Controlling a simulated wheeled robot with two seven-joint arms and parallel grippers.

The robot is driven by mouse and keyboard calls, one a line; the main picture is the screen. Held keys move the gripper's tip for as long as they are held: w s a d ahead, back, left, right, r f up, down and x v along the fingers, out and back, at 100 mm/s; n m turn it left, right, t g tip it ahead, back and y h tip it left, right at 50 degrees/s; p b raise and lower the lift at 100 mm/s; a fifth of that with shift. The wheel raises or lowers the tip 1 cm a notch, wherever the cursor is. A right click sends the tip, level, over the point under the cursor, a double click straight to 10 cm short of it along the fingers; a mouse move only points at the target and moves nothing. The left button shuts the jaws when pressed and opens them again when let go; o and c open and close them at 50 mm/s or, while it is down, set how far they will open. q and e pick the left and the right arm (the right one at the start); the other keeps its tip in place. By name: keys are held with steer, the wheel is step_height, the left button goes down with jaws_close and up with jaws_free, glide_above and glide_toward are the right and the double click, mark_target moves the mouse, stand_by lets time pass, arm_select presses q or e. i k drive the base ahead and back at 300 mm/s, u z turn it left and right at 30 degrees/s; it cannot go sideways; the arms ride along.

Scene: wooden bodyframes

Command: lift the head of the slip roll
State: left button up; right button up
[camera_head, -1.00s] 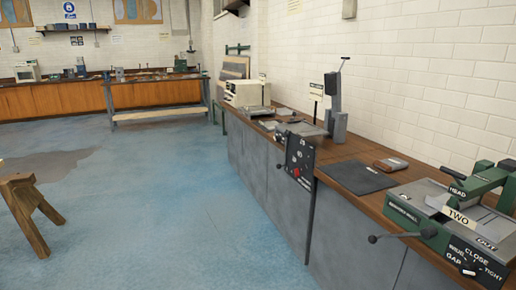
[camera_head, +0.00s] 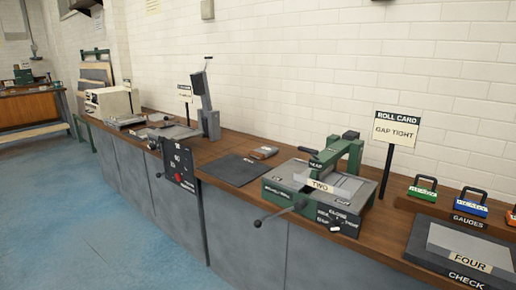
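The slip roll (camera_head: 318,190) is a green and grey machine on the wooden bench, right of centre. Its green arch-shaped head (camera_head: 340,156) stands over the grey bed, with a small label reading "HEAD" on its near side. A plate marked "TWO" (camera_head: 321,186) is at the bed. A dark crank handle with a ball knob (camera_head: 258,223) sticks out to the left at the front. Whether the head rests on the bed is too small to tell. Neither of my grippers is in view.
A roll card sign (camera_head: 396,131) reading "GAP TIGHT" stands behind the machine. Coloured gauges (camera_head: 422,190) and a check plate marked "FOUR" (camera_head: 470,246) lie to the right. A dark mat (camera_head: 236,169) lies to the left. Blue floor (camera_head: 110,225) is clear in front of the cabinets.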

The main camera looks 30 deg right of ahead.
mark_target(321, 160)
steer(key=z, duration=1.4)
